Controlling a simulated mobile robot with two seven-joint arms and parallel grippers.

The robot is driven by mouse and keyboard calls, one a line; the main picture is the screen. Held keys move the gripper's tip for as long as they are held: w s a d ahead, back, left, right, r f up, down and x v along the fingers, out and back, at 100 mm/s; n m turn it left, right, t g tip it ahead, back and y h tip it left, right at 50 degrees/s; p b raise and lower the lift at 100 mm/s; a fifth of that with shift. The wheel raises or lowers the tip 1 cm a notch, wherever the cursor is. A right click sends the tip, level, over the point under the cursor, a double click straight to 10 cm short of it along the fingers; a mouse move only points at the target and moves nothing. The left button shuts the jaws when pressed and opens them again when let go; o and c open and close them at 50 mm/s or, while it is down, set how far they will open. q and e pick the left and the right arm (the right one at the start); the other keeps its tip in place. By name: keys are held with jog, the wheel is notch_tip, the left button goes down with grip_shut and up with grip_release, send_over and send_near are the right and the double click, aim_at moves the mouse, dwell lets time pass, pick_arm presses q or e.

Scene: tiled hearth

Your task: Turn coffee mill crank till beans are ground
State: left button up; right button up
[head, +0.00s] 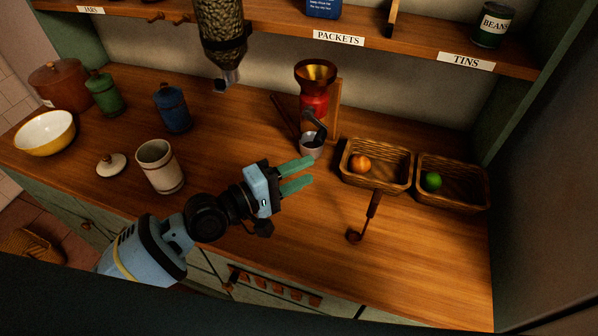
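The coffee mill (314,104) is red with a brass hopper on top and stands against a wooden upright (334,108) at the back of the counter. Its dark crank (316,127) hangs at the front, low over a small pale cup (311,146). I cannot see whether beans are in the hopper. My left gripper (309,172) is over the counter in front of the cup, its two green fingers apart and pointing right. Nothing shows between them, and it appears apart from the crank. My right gripper is not in view.
Two wicker baskets (408,188) stand right of the mill, one with an orange fruit (360,163), one with a green fruit (433,181). A dark scoop (365,218) lies in front. A bean dispenser (222,38) hangs left. An open white canister (160,168) stands behind my arm.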

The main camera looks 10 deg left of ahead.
aim_at(317, 143)
pick_arm(q)
jog(key=shift+w+d+f+b, duration=0.1)
jog(key=shift+w+d+b, duration=0.3)
jog(key=shift+w, duration=0.95)
jog(key=shift+w+d+f+b, duration=0.15)
jog(key=shift+w+b, duration=0.45)
jog(key=shift+w, duration=0.7)
jog(key=shift+w+d+r+b, duration=0.1)
jog(key=shift+w+d+b, duration=0.3)
jog(key=shift+w, duration=0.95)
jog(key=shift+a, duration=0.15)
jog(key=shift+w, duration=0.15)
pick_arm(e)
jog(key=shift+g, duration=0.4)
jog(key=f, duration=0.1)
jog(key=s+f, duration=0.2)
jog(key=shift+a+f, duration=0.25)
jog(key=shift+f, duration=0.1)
